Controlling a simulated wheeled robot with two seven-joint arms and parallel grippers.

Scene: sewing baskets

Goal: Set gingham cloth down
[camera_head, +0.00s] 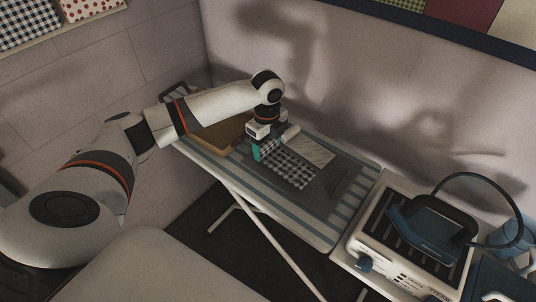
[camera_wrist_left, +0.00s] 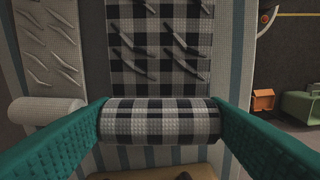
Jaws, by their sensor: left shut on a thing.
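The black-and-white gingham cloth (camera_head: 292,170) lies over a dark grey mat (camera_head: 318,201) on a striped ironing board (camera_head: 312,232). My left gripper (camera_head: 262,149) is at the cloth's far-left end, low over the board. In the left wrist view its teal fingers (camera_wrist_left: 158,118) are shut on the cloth's rolled end, one on each side. The flat part of the cloth (camera_wrist_left: 160,58) stretches away from the roll, with several raised creases. I cannot tell whether the roll touches the mat. My right gripper is not in view.
A pale cloth (camera_head: 312,151) with a rolled end lies beside the gingham. A brown board (camera_head: 222,136) lies at the ironing board's left end. A blue iron (camera_head: 432,226) on a white station stands to the right. A wall runs close behind.

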